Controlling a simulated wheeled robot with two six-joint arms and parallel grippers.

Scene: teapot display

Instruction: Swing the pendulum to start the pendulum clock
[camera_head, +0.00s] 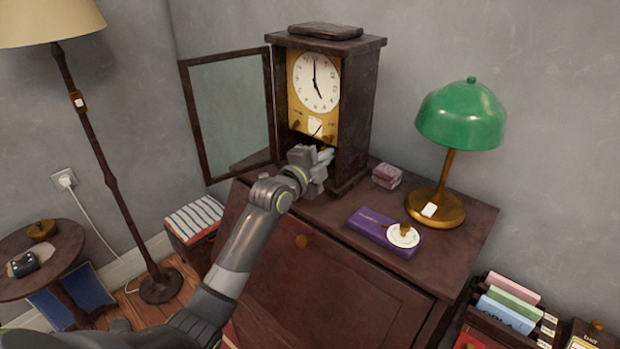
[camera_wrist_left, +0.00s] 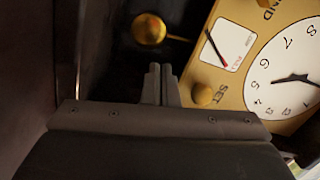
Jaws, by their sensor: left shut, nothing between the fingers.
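The pendulum clock (camera_head: 358,105) stands on the dark wooden desk, its glass door (camera_head: 232,112) swung open to the left. Its white dial (camera_head: 316,82) sits on a gold plate and also shows sideways in the left wrist view (camera_wrist_left: 288,62). The pendulum's round brass bob (camera_wrist_left: 148,29) hangs in the dark case, with a thin rod toward the plate. My left gripper (camera_head: 326,157) is at the case opening below the dial. Its fingers (camera_wrist_left: 161,84) are shut and empty, pointing toward the bob with a visible gap. In the head view the arm largely hides the bob. My right gripper is not in view.
On the desk to the right are a small pink box (camera_head: 387,176), a purple box (camera_head: 371,226) bearing a white saucer (camera_head: 393,240), and a green lamp (camera_head: 460,116). A floor lamp (camera_head: 90,150) stands left. The open door borders the left side of the case.

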